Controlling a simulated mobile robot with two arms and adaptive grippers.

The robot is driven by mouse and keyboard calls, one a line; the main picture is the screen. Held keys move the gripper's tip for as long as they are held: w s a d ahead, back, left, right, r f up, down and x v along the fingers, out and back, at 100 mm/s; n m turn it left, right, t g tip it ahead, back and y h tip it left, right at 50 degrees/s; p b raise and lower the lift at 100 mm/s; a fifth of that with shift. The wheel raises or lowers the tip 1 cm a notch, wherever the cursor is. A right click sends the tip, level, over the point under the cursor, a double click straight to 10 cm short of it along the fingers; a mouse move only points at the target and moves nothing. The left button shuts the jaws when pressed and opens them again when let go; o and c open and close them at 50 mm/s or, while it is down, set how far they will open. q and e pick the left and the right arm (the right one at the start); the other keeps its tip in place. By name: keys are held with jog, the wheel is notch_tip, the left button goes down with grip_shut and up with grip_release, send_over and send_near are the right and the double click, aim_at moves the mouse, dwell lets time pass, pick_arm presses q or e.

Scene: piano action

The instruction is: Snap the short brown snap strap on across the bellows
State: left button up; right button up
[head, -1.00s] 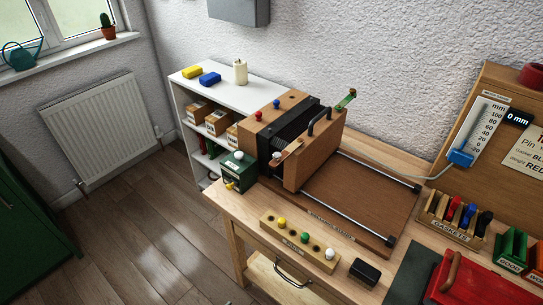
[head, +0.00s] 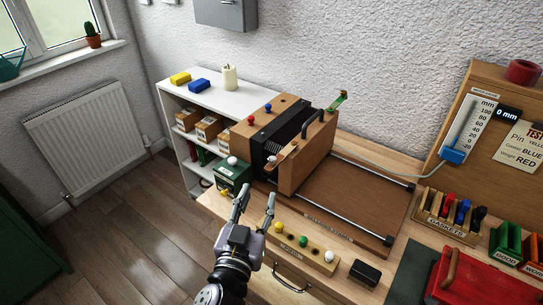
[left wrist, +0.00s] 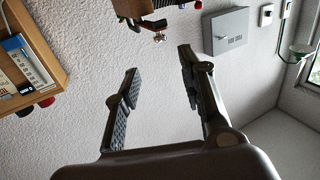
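The bellows (head: 292,130) are a dark pleated block between two wooden boards on the bench. A short brown strap (head: 273,162) sticks out at their near end beside a white knob, and I cannot tell whether it is fastened. A green strap (head: 337,101) stands out at the far end. My left gripper (head: 256,197) is open and empty, in front of the bench and nearer than the bellows, beside the green box. In the left wrist view the open fingers (left wrist: 158,78) point toward wooden parts with a small brass fitting (left wrist: 159,37). My right gripper is not visible.
A green box (head: 232,174) and a rack of coloured pins (head: 306,248) stand along the front edge. A black block (head: 365,272), gasket holder (head: 444,220) and red case (head: 482,278) lie to the right. The brown board (head: 350,205) with two rails is mostly clear.

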aim_at(271, 162)
pick_arm(q)
jog(key=p+x, duration=0.3)
jog(key=x, duration=1.1)
jog(key=shift+c, duration=0.3)
grip_shut()
jog(key=shift+a, duration=0.1)
